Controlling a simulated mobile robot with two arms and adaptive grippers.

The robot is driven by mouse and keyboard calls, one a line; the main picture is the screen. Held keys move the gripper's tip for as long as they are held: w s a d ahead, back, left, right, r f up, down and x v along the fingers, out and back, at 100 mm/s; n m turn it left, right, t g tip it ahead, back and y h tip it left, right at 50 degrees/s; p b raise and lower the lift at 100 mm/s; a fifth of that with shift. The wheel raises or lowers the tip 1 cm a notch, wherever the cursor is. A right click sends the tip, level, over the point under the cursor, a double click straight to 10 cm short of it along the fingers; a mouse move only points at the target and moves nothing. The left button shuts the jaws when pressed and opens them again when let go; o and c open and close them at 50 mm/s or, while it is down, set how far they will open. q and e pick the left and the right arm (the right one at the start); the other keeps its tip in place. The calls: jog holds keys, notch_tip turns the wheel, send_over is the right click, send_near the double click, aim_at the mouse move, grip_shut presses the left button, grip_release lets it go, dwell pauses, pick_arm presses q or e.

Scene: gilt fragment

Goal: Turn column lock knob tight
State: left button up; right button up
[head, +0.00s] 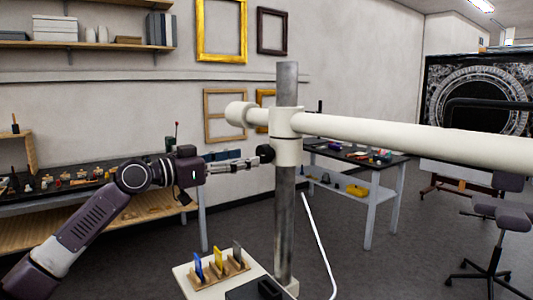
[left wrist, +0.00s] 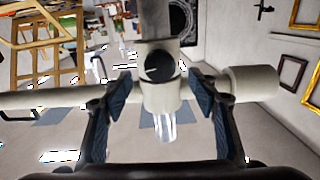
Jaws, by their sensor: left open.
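A grey metal column (head: 285,215) stands upright in the middle of the head view. A white collar (head: 287,131) sits around it and carries a long white horizontal arm (head: 410,135). The black column lock knob (head: 265,154) sticks out of the collar's left side. My left gripper (head: 256,161) reaches it from the left, its tips close to the knob. In the left wrist view the round knob (left wrist: 160,66) faces me, centred between and beyond the two open blue-padded fingers (left wrist: 159,90). Contact cannot be told. My right gripper is not in view.
A stand with small coloured panels (head: 219,270) is at the column's foot. A workbench with tools (head: 70,181) is at left, a side table (head: 358,158) behind the column, and a stool (head: 500,218) at right. Open floor lies between.

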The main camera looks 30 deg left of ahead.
aim_at(260, 155)
pick_arm(q)
jog(key=p+x, duration=0.2)
jog(key=x, duration=0.1)
jog(key=p+x, duration=0.2)
jog(key=shift+w+d+r, duration=0.2)
jog(key=shift+w+r, duration=0.05)
jog(key=shift+w, duration=0.1)
jog(key=shift+w+d+f, duration=0.1)
jog(key=shift+w+f, duration=0.1)
jog(key=shift+w, duration=0.3)
